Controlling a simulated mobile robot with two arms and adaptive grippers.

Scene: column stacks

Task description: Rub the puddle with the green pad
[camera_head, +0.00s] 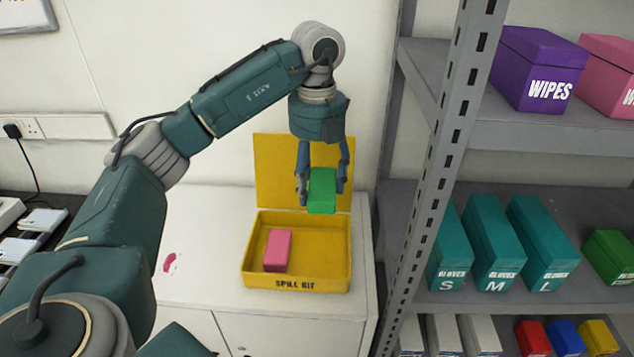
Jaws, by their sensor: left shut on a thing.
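The green pad (321,190) is held between the fingers of my left gripper (322,182), above the back part of the yellow spill kit box (296,284). My left gripper is shut on it and points down. The puddle (170,263) is a small pink-red patch on the white cabinet top, left of the box and close to my left arm. My right gripper is not in view.
The box's yellow lid (272,170) stands open behind it, and a pink pad (277,250) lies inside. A grey metal shelf (445,170) with glove boxes (492,243) and wipes boxes (538,72) stands to the right. The cabinet top (205,225) between puddle and box is clear.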

